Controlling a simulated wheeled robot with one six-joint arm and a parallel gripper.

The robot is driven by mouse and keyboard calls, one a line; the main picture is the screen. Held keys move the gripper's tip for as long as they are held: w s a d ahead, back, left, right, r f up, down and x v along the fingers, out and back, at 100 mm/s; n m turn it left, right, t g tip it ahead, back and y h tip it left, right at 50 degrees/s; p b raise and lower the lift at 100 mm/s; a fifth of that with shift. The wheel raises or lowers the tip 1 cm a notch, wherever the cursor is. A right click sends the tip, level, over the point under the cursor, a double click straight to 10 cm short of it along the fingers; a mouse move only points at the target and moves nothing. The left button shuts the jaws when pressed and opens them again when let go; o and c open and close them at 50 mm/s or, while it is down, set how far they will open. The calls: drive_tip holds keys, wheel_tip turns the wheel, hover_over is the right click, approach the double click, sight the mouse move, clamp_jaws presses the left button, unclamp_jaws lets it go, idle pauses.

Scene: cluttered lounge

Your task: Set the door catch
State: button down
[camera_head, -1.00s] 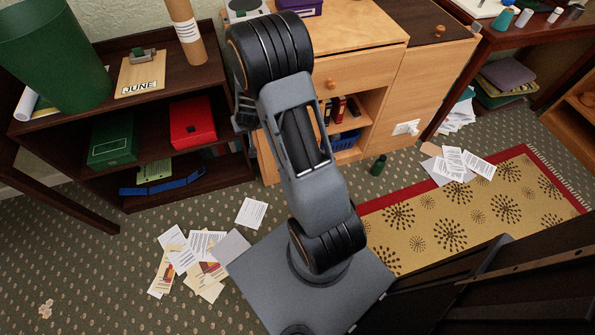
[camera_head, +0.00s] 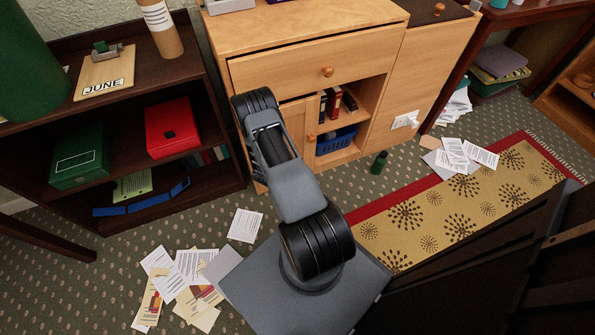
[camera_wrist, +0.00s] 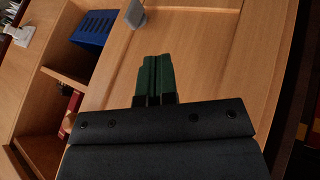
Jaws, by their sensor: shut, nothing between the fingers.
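The light wooden cabinet (camera_head: 335,82) has a door (camera_head: 298,118) left of its open shelves, with a round wooden knob (camera_head: 312,138). In the wrist view, the pale wooden door (camera_wrist: 205,45) fills the middle. A small grey piece (camera_wrist: 135,14) stands on it near the edge by the shelves; it may be the catch, but I cannot tell. My gripper (camera_wrist: 154,60) has its green fingers together and empty, in front of the door and apart from the grey piece in the picture. Whether the fingertips touch the wood is unclear. My arm hides the gripper in the head view.
A white fitting (camera_head: 405,120) sits on the cabinet's right panel. A blue basket (camera_head: 335,141) and books (camera_head: 332,103) fill the shelves. A dark bookcase (camera_head: 110,140) stands left. Papers (camera_head: 190,280) and a green bottle (camera_head: 379,162) are on the carpet; a rug (camera_head: 450,210) lies right.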

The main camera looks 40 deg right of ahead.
drive_tip(key=d+f+b, duration=0.5)
drive_tip(key=d+f, duration=0.3)
drive_tip(key=d, duration=0.1)
drive_tip(key=shift+d, duration=0.2)
drive_tip(key=shift+w+y, duration=0.1)
drive_tip(key=shift+y, duration=0.2)
idle(0.4)
